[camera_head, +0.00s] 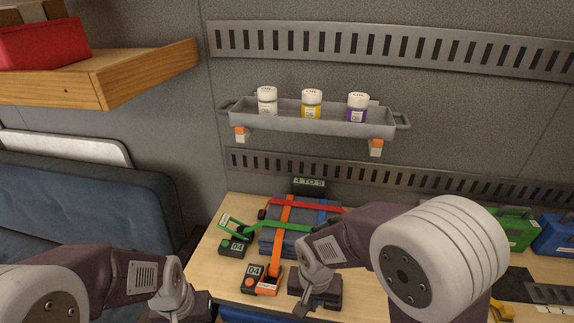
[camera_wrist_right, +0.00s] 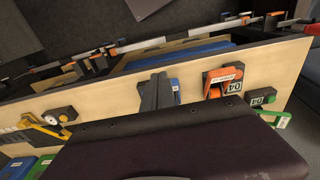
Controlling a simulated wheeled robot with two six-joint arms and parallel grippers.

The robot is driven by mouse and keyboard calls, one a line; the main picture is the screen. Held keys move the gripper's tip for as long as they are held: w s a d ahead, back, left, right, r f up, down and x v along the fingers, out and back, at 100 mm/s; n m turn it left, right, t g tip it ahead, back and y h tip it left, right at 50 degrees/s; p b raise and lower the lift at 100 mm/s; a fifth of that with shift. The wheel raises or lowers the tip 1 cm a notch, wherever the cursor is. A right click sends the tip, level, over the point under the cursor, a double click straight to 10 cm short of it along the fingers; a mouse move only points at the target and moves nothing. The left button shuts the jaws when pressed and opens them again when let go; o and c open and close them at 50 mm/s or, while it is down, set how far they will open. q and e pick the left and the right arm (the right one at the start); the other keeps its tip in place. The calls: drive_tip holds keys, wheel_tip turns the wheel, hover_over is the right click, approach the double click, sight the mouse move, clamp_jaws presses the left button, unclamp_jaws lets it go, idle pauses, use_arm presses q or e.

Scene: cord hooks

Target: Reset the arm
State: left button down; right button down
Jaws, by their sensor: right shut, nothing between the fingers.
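My right gripper (camera_head: 316,300) is at the front of the wooden worktop, low in the head view. Its dark fingers (camera_wrist_right: 158,92) are together and empty in the right wrist view. A folded grey bundle (camera_head: 285,238) lies behind it, crossed by orange, green, red and blue straps. An orange device marked 04 (camera_head: 262,280) sits left of the right gripper, apart from it; it also shows in the right wrist view (camera_wrist_right: 224,82). A green device marked 04 (camera_head: 236,243) stands farther left. My left gripper (camera_head: 185,317) is at the bottom edge, mostly cut off.
A grey wall tray (camera_head: 335,121) holds white, yellow and purple-labelled bottles. A wooden shelf (camera_head: 150,76) with a red box juts out at upper left. A blue couch (camera_head: 90,200) is at left. Green (camera_head: 515,228) and blue (camera_head: 553,234) cases stand at right.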

drive_tip(key=s+d+n, duration=0.3)
drive_tip(key=d, duration=0.5)
drive_tip(key=shift+d+r, duration=0.2)
drive_tip(key=shift+r, duration=0.25)
drive_tip(key=shift+s, duration=0.15)
